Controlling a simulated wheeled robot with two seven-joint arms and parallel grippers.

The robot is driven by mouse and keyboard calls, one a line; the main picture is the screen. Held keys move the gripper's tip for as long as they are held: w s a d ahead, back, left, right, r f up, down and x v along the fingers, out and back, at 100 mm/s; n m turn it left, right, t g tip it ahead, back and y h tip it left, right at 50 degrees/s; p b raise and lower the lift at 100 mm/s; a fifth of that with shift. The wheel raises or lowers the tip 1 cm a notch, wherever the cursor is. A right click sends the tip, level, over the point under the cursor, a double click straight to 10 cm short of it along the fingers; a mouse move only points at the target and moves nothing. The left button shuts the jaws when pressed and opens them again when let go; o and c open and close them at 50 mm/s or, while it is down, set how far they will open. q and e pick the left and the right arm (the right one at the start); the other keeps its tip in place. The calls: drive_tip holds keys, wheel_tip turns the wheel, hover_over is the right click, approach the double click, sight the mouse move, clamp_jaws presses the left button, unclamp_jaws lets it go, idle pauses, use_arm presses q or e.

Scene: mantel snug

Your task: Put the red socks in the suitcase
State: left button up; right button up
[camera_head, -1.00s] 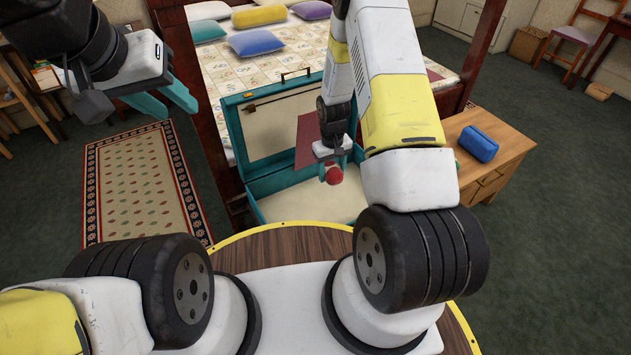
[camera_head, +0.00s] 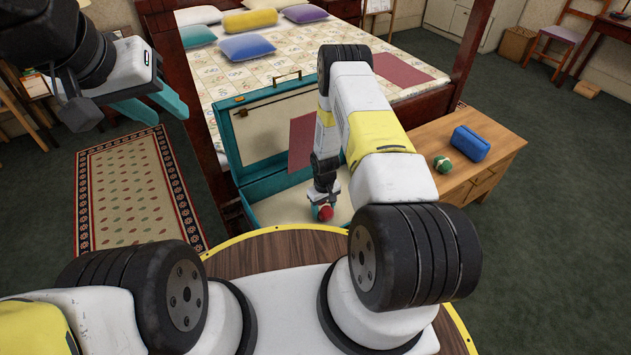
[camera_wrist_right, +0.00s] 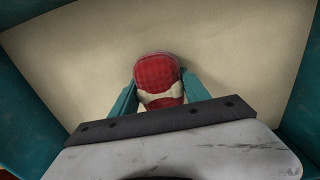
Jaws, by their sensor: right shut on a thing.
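The red socks (camera_wrist_right: 158,76) are a rolled red bundle with a pale band. My right gripper (camera_head: 324,212) is shut on them, with one teal finger on each side in the right wrist view (camera_wrist_right: 159,88). They are inside the open teal suitcase (camera_head: 232,150), over its cream floor; I cannot tell whether they touch it. In the head view the socks (camera_head: 326,213) are partly covered by the gripper. My left gripper (camera_head: 160,108) is open and empty, above the rug at the left.
A green ball-like bundle (camera_head: 442,163) and a blue case (camera_head: 470,143) are on the wooden nightstand (camera_head: 500,148) at the right. The bed (camera_head: 285,65) is behind the suitcase. A patterned rug (camera_head: 135,190) lies on the left floor.

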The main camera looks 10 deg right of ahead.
drive_tip(key=shift+f, duration=0.3)
drive_tip(key=o, duration=1.4)
drive_tip(key=shift+r, duration=0.1)
wheel_tip(320, 180, up, 12)
drive_tip(key=shift+r, duration=0.1)
wheel_tip(320, 180, up, 15)
drive_tip(key=m+t, duration=0.1)
hover_over(323, 205)
drive_tip(key=w, duration=0.2)
drive_tip(key=s+r+m+t, duration=0.1)
drive_tip(key=s+r, duration=0.1)
drive_tip(key=r, duration=0.7)
drive_tip(key=s+r+t, duration=0.1)
drive_tip(key=s+r, duration=0.1)
drive_tip(key=r, duration=0.8)
drive_tip(key=s+r+t, duration=0.1)
drive_tip(key=s+r, duration=0.4)
drive_tip(key=s, duration=0.2)
drive_tip(key=s+a+r+m+t+y, duration=0.1)
drive_tip(key=s+r, duration=0.5)
drive_tip(key=s, duration=0.1)
drive_tip(key=s+a+r+t+y, duration=0.1)
drive_tip(key=s+r, duration=0.4)
drive_tip(key=s, duration=0.3)
drive_tip(key=shift+a+r, duration=0.15)
drive_tip(key=shift+r, duration=0.1)
